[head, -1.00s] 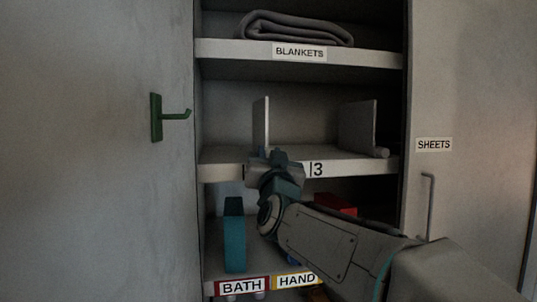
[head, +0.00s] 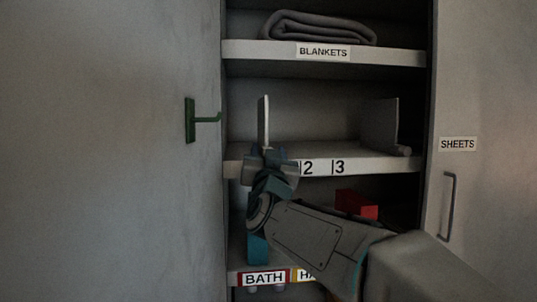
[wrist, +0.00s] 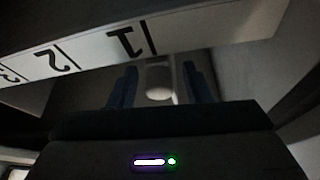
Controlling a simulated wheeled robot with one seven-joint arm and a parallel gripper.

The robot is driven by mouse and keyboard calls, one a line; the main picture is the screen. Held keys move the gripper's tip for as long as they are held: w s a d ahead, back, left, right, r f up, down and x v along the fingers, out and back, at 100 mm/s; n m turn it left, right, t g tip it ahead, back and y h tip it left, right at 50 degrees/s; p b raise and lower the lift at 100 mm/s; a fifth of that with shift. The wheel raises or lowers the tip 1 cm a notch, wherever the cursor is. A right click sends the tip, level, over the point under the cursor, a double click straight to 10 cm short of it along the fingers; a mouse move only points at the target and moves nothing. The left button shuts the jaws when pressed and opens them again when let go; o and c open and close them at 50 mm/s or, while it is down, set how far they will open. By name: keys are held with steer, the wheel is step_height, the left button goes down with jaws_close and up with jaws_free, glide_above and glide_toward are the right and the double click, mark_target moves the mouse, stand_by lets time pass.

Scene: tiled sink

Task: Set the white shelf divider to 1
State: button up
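The white shelf divider (head: 263,122) stands upright near the left end of the middle shelf (head: 370,162). My gripper (head: 266,153) is at the shelf's front edge, just below and in front of it. In the wrist view my gripper (wrist: 160,75) has one blue finger on each side of the divider's pale round knob (wrist: 159,82). Narrow dark strips show beside the knob, so contact is hard to see. The label 1 (wrist: 125,40) shows upside down there, with its tick line slightly left of the knob. My gripper hides that label in the head view.
Labels 2 (head: 307,167) and 3 (head: 340,167) are on the shelf edge. Another divider (head: 382,125) with a knob stands at the right. A red item (head: 357,204) lies below.

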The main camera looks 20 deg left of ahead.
steer(key=b+v, duration=0.4)
steer(key=v, duration=0.9)
steer(key=shift+s+f, duration=0.2)
steer(key=shift+s, duration=0.15)
steer(key=shift+d, duration=0.1)
steer(key=d+f+n+g+h, duration=0.1)
steer(key=d+f+g, duration=0.5)
steer(key=f, duration=0.6)
steer(key=d+f+n+g+h, duration=0.1)
steer(key=d+f+g, duration=0.3)
steer(key=d+f, duration=0.6)
steer(key=s+d+f+m+g+h, duration=0.1)
steer(key=s+d+f+g+h, duration=0.1)
steer(key=s+d+f+g, duration=0.2)
steer(key=s+d+f+m+g+h, duration=0.2)
steer(key=s+d+f+g, duration=0.2)
steer(key=s+d+f, duration=0.4)
steer(key=s+f, duration=0.4)
steer(key=shift+s+d+f+m+g+h, duration=0.3)
steer(key=shift+s+d+f, duration=0.05)
steer(key=shift+d+f, duration=0.05)
